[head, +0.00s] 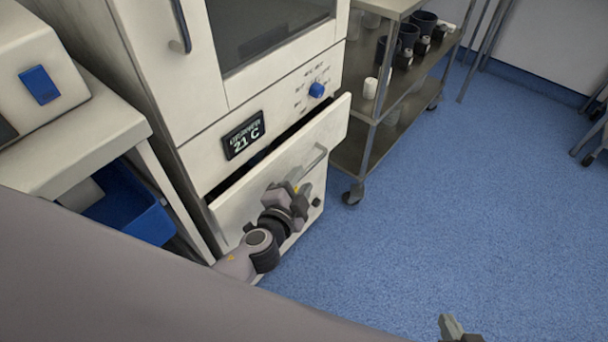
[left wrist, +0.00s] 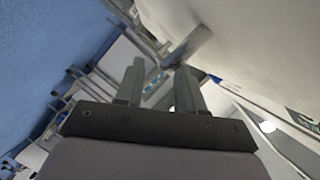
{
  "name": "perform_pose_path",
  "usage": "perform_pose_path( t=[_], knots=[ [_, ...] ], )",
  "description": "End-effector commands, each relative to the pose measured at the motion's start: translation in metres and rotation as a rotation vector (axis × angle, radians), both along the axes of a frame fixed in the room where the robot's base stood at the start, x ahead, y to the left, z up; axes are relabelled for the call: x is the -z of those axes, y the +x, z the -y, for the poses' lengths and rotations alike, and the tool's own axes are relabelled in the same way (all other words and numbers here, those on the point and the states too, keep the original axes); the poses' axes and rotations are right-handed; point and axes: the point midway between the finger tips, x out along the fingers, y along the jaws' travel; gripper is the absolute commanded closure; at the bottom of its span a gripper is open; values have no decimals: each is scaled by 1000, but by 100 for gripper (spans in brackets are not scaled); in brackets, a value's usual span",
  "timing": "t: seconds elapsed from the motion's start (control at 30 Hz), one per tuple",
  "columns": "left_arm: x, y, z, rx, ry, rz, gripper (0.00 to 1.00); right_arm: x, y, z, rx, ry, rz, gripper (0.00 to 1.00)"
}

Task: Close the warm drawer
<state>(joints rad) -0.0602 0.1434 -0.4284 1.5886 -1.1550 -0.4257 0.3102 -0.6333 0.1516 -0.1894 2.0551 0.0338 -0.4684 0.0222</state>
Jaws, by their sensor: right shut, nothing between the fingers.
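The warm drawer (head: 240,204) is the white front low on the cabinet, under the 21 C display. It stands partly open, with a dark gap along its top edge. Its grey bar handle (head: 318,160) is at the right of the front. My left gripper (head: 302,190) is in front of the drawer face, close to the handle; I cannot tell whether it touches. In the left wrist view its two fingers (left wrist: 159,88) are spread apart with nothing clearly held between them. My right gripper (head: 450,326) shows only in part at the bottom edge, shut and away from the drawer.
A metal shelf cart (head: 364,150) with dark cups stands right of the cabinet. A white side table (head: 75,150) with a blue bin (head: 150,222) is at the left. A large grey surface (head: 100,285) fills the lower left. Blue floor (head: 450,220) is clear at right.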

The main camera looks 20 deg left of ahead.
Motion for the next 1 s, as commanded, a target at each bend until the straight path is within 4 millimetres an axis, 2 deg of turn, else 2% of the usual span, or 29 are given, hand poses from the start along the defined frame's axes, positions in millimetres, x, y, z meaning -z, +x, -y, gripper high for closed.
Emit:
perform_pose_path(
  t=[0.1,0.23,0.6,0.63,0.73,1.0],
  knots=[
    [3,15,0,-1,-1,1,62,0,1,-1,-3,0,4,100],
    [5,24,0,0,-2,0,62,0,2,-2,-4,0,7,100],
    [6,28,0,-1,-2,-1,62,-1,2,-2,-6,-1,8,100],
    [6,28,0,-1,-2,-1,68,-1,2,-2,-6,-1,8,100],
    [6,28,0,-1,-2,-1,100,-1,2,-2,-6,-1,8,100],
    [7,31,-6,-2,0,-1,100,-1,2,-3,-7,1,8,100]
  ],
)
